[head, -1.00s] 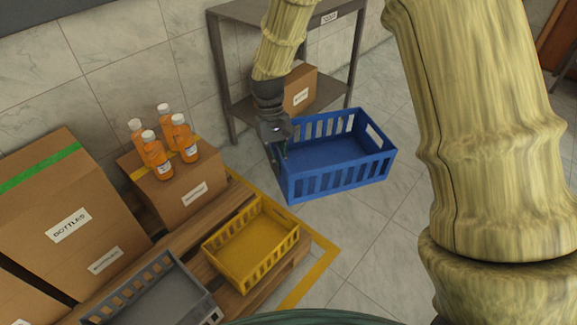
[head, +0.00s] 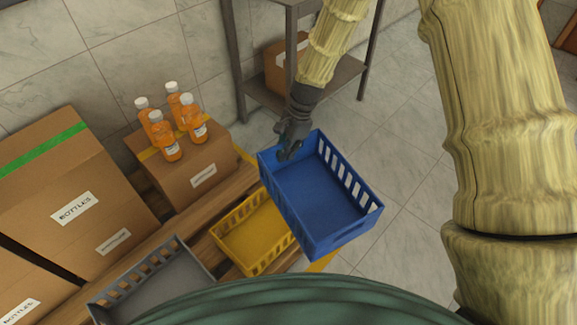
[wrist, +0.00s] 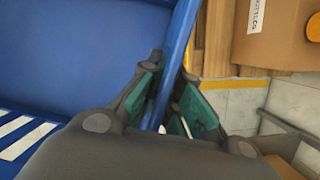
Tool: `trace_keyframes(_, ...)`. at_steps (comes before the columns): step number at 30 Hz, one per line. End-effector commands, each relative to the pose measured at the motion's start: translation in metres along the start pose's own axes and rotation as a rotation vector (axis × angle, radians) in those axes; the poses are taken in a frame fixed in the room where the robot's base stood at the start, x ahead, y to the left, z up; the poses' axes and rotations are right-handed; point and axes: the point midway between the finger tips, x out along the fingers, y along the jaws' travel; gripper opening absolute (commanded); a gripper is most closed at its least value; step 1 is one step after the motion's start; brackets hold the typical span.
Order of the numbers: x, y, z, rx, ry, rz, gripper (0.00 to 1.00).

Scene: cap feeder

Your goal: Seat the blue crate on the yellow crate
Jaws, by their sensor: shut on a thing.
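The blue crate (head: 318,194) is held in the air, empty, with slatted walls, and looks turned and somewhat tilted. My gripper (head: 287,150) is shut on the rim of its far-left wall. In the wrist view my gripper (wrist: 170,118) has its green pads on both sides of the blue wall (wrist: 182,40). The yellow crate (head: 247,245) rests empty on the wooden pallet, below and left of the blue crate. The blue crate hides the yellow crate's right part in the head view, and I cannot tell the height between them.
A grey crate (head: 158,282) stands left of the yellow crate. A carton (head: 190,182) with several orange bottles (head: 172,122) on top is behind it, and larger cartons (head: 72,190) stand at left. A metal shelf (head: 262,92) stands at the back. The floor at right is clear.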

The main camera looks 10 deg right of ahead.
Motion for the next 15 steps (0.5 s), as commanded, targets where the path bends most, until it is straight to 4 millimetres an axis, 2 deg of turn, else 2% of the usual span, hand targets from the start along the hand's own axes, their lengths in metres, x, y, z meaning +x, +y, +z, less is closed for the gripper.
trace_keyframes(6,0.036,-0.015,-0.010,0.450,-0.011,-0.131,0.00)
trace_keyframes(15,0.075,-0.021,-0.034,1.008,-0.026,-0.295,0.00)
